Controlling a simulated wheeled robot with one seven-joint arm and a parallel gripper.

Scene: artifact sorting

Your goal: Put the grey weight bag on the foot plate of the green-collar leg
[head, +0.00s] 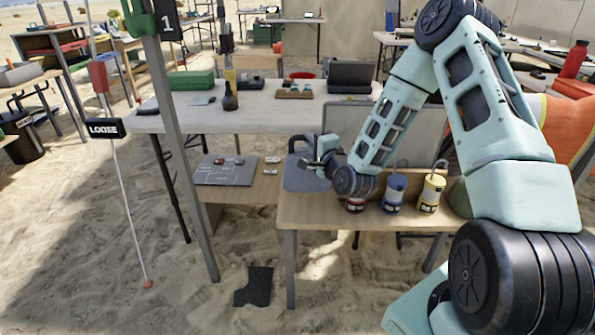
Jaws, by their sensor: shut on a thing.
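The grey weight bag (303,179) is a flat blue-grey shape with a loop handle on top, at the left end of the wooden bench. My gripper (318,163) is at its upper right and is shut on it; the exact grip is partly hidden by the gripper. I cannot tell whether the bag touches the bench. The green-collar leg (174,120) is a tall grey post at left, with a green collar (139,18) at the top and a "1" sign beside it. It reaches the sand near a dark flat plate (254,287), possibly its foot plate.
The wooden bench (335,217) holds red (355,205), blue (394,194) and yellow (432,192) containers. A thin pole with a "LOOSE" sign (105,128) stands left of the leg. A grey board (226,170) lies on a low table behind. Open sand lies in front.

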